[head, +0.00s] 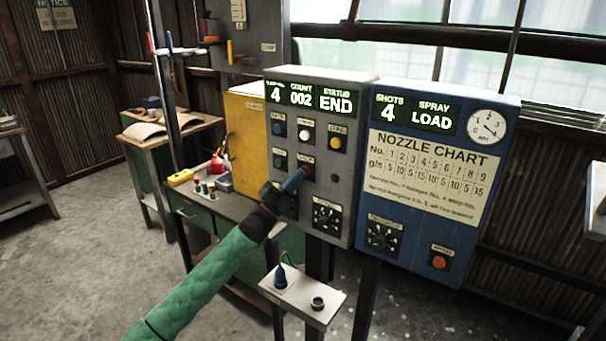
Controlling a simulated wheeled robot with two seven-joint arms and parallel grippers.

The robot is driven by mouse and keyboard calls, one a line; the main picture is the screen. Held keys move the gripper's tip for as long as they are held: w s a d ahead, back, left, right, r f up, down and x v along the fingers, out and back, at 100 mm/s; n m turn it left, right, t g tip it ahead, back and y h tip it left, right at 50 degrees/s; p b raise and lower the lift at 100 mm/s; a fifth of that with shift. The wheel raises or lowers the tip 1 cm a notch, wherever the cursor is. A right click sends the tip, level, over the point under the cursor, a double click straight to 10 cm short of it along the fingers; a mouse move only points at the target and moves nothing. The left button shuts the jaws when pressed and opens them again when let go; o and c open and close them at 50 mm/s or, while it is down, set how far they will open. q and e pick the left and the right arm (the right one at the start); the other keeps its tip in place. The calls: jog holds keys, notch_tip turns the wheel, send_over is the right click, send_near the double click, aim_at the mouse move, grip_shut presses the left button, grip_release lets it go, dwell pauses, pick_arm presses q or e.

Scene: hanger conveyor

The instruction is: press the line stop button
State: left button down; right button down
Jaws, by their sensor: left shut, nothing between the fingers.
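The grey control panel (353,100) stands at the middle, its display reading 4, 002 and END. The red stop button (308,170) is on its lower row, under a partly covered label that seems to read STOP. My left gripper (300,176) comes up from the lower left in front of the panel. It is shut and empty, with its tip at the lower left edge of the red button. I cannot tell whether it touches the button or how far in the button is. My right gripper is out of view.
Blue, white, yellow and green buttons surround the red one, with a dial (327,216) below. A blue nozzle-chart panel (375,165) with an orange button (439,262) adjoins at the right. A small shelf (290,304) juts out below. A workbench (190,204) stands behind left.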

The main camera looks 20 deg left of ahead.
pick_arm(q)
jog(key=shift+w, duration=0.15)
jog(key=shift+d, duration=0.1)
jog(key=shift+s, duration=0.35)
dwell(0.4)
jog(key=s+a, duration=0.2)
jog(key=s, duration=0.3)
jog(key=shift+s+a, duration=0.15)
jog(key=shift+s, duration=0.2)
jog(key=shift+f, duration=0.1)
